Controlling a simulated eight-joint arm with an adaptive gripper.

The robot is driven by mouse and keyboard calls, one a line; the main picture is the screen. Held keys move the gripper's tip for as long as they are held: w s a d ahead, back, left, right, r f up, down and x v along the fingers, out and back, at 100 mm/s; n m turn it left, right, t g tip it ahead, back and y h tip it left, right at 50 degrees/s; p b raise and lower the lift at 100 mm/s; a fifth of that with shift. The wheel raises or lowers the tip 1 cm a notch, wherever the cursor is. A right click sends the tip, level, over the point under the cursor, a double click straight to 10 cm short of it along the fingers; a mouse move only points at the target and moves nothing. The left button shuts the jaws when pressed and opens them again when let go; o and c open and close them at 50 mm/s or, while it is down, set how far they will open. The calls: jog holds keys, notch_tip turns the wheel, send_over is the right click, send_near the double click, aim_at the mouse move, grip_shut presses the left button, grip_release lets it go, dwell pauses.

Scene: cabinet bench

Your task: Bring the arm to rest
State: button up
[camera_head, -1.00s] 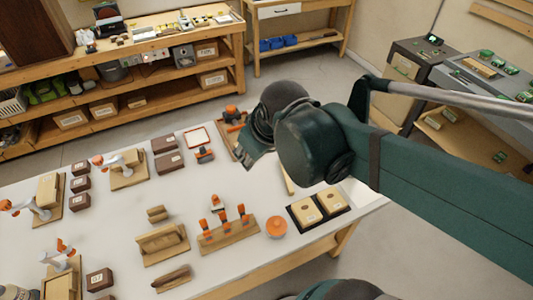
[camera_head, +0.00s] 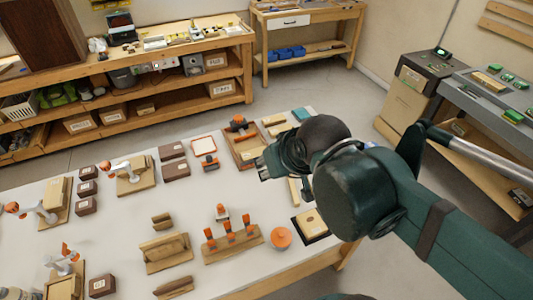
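My arm comes in from the right edge, dark green, and reaches over the right part of the white table (camera_head: 120,238). My gripper (camera_head: 263,170) is at the left end of the arm, above the table near a wooden tray (camera_head: 246,150). The gripper is dark, small and partly hidden by my own wrist, so its fingers do not show clearly. I cannot tell whether it is open or holds anything.
On the table are a wooden rack with orange-topped pieces (camera_head: 233,243), an orange round item (camera_head: 281,237), a black-framed box (camera_head: 311,225), several brown boxes (camera_head: 174,160) and wooden fixtures (camera_head: 129,175). Shelving (camera_head: 150,116) stands behind. Grey floor (camera_head: 325,87) is open beyond the table.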

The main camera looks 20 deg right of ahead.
jog(key=shift+f+b, duration=1.05)
jog(key=shift+f, duration=0.05)
dwell(0.5)
